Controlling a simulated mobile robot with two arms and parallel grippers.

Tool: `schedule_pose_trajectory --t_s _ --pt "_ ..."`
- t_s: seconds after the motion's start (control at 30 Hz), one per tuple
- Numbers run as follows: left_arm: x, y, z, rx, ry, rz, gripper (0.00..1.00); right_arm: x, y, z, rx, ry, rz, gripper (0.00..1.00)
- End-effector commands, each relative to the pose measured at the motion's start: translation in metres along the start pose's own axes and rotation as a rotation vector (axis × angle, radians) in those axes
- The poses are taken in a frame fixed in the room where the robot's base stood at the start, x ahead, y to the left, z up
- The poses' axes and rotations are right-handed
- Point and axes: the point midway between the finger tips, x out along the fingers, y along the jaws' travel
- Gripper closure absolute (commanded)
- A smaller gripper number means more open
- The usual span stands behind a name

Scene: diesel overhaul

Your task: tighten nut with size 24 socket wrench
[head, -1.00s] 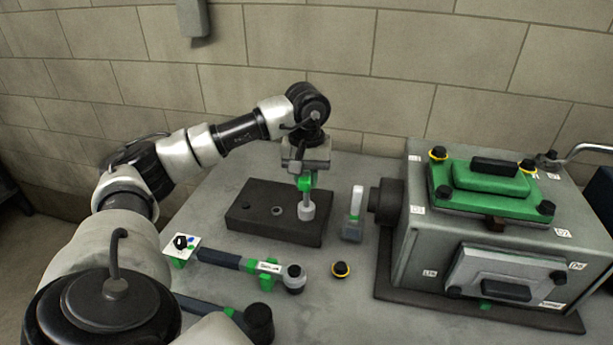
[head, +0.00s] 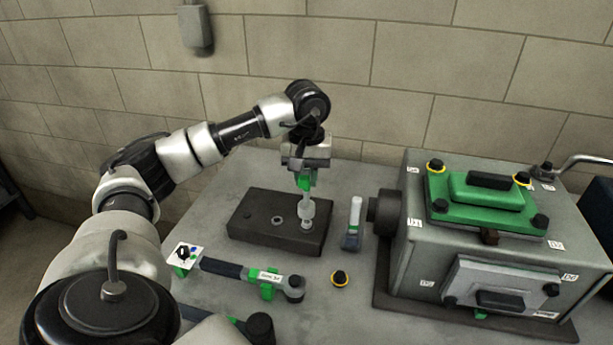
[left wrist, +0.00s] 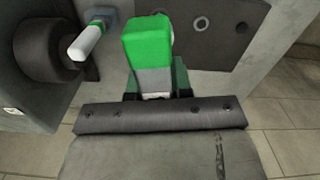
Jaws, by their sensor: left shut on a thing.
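My left gripper (head: 305,172) is shut on a socket tool with a green grip (head: 304,184) and a pale shaft with a socket (head: 308,207) at its lower end. The tool hangs roughly upright over the right part of a dark block (head: 262,234). A small pale round piece (head: 307,224) shows on the block under the socket; whether they touch is unclear. The left wrist view shows the green grip (left wrist: 148,45) between the jaws and hides the socket. A dark-handled wrench (head: 230,269) with a white label lies in green holders. My right gripper is not in view.
A grey engine housing (head: 460,250) with a green cover (head: 487,200) fills the right side. A white-handled tool (head: 355,212) stands between block and housing. A white card (head: 185,254) is at the left.

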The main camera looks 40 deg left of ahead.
Motion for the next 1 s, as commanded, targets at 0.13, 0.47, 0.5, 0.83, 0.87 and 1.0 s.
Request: schedule_pose_trajectory --t_s 0.13,0.47,0.5,0.83,0.87,1.0 --pt "0.0 0.0 0.0 0.0 0.001 0.001 1.0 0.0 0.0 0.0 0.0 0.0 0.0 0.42" --pt "-0.027 0.0 0.0 0.0 0.002 0.003 1.0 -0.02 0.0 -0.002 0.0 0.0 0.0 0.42" --pt "-0.033 0.0 0.0 0.0 0.002 0.002 1.0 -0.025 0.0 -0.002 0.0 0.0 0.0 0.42" --pt "-0.062 0.0 0.0 0.0 0.001 0.002 1.0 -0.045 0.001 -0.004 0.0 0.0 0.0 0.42" --pt "-0.061 0.0 0.0 0.0 0.001 0.002 1.0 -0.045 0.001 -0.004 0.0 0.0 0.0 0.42" --pt "-0.06 0.0 0.0 0.0 0.001 0.002 1.0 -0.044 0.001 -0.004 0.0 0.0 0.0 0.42"
